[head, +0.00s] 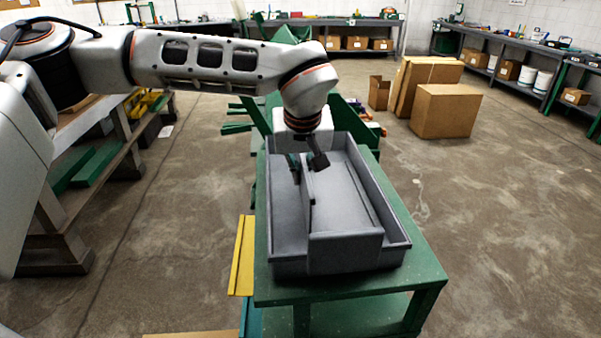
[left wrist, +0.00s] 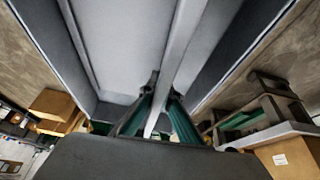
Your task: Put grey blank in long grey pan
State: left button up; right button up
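The long grey pan (head: 286,266) is an open tray with dark grey walls on a green table. The grey blank (head: 345,250), a paler folded piece with upright edges, sits within the pan's outline, toward its right side. Whether it rests on the pan floor cannot be told. My left gripper (head: 308,167) points down over the pan's far half. In the left wrist view, its fingertips (left wrist: 163,86) close in on both sides of the blank's thin upright edge (left wrist: 182,40). My right gripper is out of view.
The green table (head: 345,288) is clear along its front edge. A yellow piece (head: 242,258) lies at its left side. Cardboard boxes (head: 445,110) stand on the floor at the back right. Benches (head: 510,52) line the walls. The concrete floor at right is free.

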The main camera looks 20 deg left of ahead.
pick_arm(q)
jog(key=o, duration=0.4)
jog(key=shift+r, duration=0.35)
jog(key=v, duration=1.1)
jog(key=shift+r, duration=0.3)
jog(key=shift+s, duration=0.2)
